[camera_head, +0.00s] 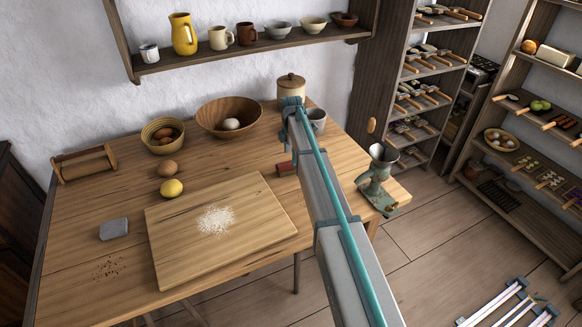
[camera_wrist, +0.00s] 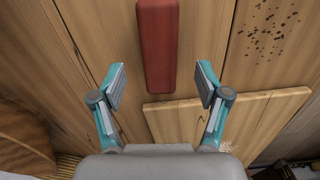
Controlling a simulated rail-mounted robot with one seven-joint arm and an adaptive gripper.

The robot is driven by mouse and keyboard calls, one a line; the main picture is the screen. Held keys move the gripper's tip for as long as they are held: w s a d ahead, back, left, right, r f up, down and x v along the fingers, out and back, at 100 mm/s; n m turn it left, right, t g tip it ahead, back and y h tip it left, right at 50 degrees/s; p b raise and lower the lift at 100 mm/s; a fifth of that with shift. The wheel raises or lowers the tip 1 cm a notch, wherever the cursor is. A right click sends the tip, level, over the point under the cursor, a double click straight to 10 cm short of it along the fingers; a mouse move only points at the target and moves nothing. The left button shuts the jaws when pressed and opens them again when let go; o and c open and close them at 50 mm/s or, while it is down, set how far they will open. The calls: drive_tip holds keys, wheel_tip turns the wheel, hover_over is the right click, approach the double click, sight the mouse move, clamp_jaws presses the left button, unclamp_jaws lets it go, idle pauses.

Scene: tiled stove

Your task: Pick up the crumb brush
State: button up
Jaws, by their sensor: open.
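The likely crumb brush (camera_wrist: 158,45) is a long, rounded dark-red block on the plank table in the wrist view; bristles cannot be seen. My gripper (camera_wrist: 163,85) is open and empty. Its two teal-and-grey fingers lie to either side of the brush's near end, with a gap on both sides. Whether the fingertips are level with it or above it I cannot tell.
The cutting board (camera_head: 165,255) bears white flour. A lemon (camera_head: 171,188), an egg (camera_head: 168,168), a grey block (camera_head: 114,229) and bowls (camera_head: 228,106) stand around it. A green grinder (camera_head: 376,180) is at the table's right edge. Dark crumbs (camera_wrist: 272,35) lie right of the brush.

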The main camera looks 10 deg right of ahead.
drive_tip(key=shift+f+p, duration=1.05)
drive_tip(key=shift+f, duration=1.5)
drive_tip(key=c, duration=1.3)
drive_tip(key=shift+r, duration=0.15)
drive_tip(key=shift+r+b, duration=0.55)
drive_tip(key=s+r+b, duration=0.1)
drive_tip(key=s+r, duration=0.3)
drive_tip(key=s+r+b, duration=0.2)
drive_tip(key=s+r, duration=0.1)
drive_tip(key=s, duration=0.2)
drive_tip(key=s+r+b, duration=0.2)
drive_tip(key=s+r, duration=0.2)
drive_tip(key=s, duration=0.1)
drive_tip(key=shift+r, duration=0.35)
